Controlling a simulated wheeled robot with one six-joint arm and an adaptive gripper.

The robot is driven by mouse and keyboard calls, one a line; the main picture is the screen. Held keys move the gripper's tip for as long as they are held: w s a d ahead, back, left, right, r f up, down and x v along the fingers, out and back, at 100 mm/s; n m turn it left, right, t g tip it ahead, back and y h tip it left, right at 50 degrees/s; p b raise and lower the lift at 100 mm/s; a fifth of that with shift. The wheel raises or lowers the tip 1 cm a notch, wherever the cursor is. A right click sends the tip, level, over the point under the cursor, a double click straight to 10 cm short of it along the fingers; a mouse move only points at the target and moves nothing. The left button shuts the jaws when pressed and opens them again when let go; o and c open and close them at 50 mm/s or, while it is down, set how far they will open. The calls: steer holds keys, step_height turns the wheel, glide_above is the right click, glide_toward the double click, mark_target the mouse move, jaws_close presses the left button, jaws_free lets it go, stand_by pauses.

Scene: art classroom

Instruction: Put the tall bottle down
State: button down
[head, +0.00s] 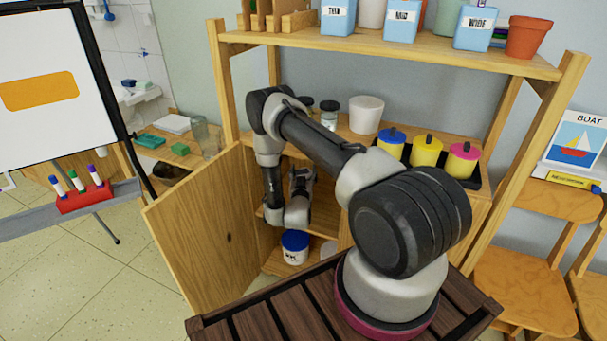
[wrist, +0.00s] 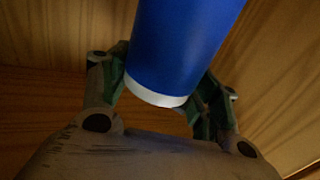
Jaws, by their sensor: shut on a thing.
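The tall bottle (wrist: 185,45) is a blue cylinder with a white band at its near end, seen in the wrist view. My gripper (wrist: 165,90) is shut on it, with one finger on each side. The bottle looks tilted in the wrist picture, and its far end runs out of the frame. In the head view my gripper (head: 300,185) reaches into the open cabinet of the wooden shelf unit (head: 235,100). I cannot make out the bottle there. Whether it touches a surface cannot be told.
The cabinet door (head: 205,235) stands open at the left. A jar with a blue lid (head: 295,240) stands on the cabinet floor below my gripper. Above are a white pot (head: 367,114) and paint pots (head: 427,151) in a dark tray. Wooden walls surround the gripper closely.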

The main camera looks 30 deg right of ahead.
steer(key=shift+c, duration=1.8)
jaws_free()
steer(key=v, duration=1.2)
